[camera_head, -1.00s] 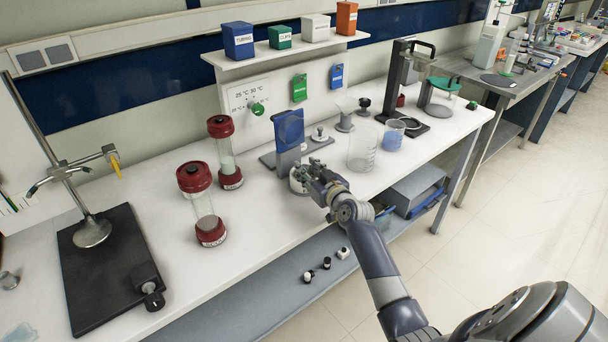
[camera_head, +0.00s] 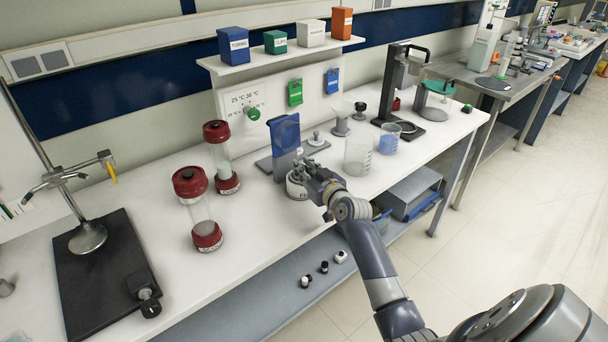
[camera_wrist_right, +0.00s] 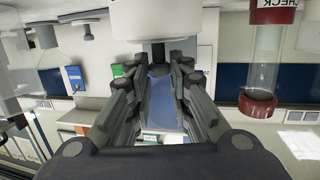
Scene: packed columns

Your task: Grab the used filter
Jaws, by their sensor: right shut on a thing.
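My right gripper (camera_head: 300,174) is at the front of the bench, over a low white round holder (camera_head: 296,189) with a partly hidden label. In the right wrist view, the fingers (camera_wrist_right: 158,64) are closed in on a small grey piece (camera_wrist_right: 157,52) below the white body. I take this piece to be the used filter; the fingers hide most of it, and I cannot tell whether it is clear of the holder. A blue upright plate (camera_head: 286,133) on a grey stand is just behind the holder. My left gripper is out of view.
Two red-capped clear columns (camera_head: 198,210) (camera_head: 221,158) stand left of the gripper. A clear beaker (camera_head: 358,154) and a beaker with blue contents (camera_head: 389,139) stand to the right. A shelf with boxes (camera_head: 233,46) is behind. The front bench between the columns and holder is clear.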

